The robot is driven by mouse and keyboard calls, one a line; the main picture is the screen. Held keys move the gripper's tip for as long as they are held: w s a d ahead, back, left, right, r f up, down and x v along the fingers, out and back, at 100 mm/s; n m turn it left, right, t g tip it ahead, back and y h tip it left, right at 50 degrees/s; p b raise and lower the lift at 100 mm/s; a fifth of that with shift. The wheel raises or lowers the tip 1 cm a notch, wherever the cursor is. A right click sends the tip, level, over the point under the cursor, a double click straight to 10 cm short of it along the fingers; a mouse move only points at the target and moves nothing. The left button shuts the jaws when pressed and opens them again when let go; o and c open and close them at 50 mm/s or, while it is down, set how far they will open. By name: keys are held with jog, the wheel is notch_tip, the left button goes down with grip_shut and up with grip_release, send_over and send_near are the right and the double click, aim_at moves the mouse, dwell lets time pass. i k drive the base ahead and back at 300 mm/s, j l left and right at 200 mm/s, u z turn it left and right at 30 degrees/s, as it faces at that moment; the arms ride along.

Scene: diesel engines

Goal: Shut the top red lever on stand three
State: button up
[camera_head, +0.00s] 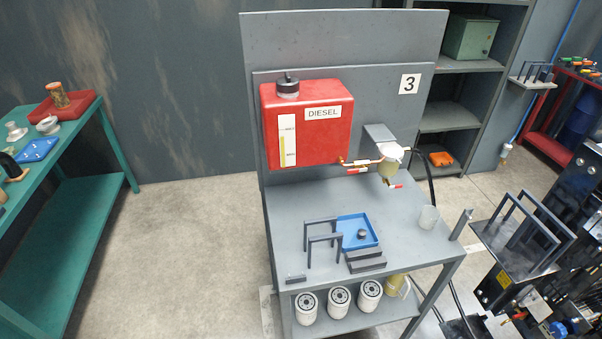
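Stand three is a grey bench with an upright back panel (345,40) and a "3" sign (410,83). A red diesel tank (330,140) hangs on the panel. A copper pipe (352,161) leads from its lower right to a white-topped filter with a yellowish bowl (388,170). The top red lever (357,171) lies roughly level, close under the pipe. A second, lower red lever (396,186) is beneath the bowl. Both are small, so their exact valve positions are hard to tell. My gripper is not in view.
The bench top holds a blue tray (372,242), dark metal holders (322,238) and a clear cup (428,217). White filters (339,302) stand on its lower shelf. Engine machinery (530,260) crowds the right. Open floor (190,240) separates the bench from a green table (80,215).

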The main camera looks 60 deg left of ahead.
aim_at(364, 168)
jog(key=u, duration=1.95)
jog(key=i+j+z, duration=0.1)
jog(key=i+j, duration=0.25)
jog(key=i, duration=0.2)
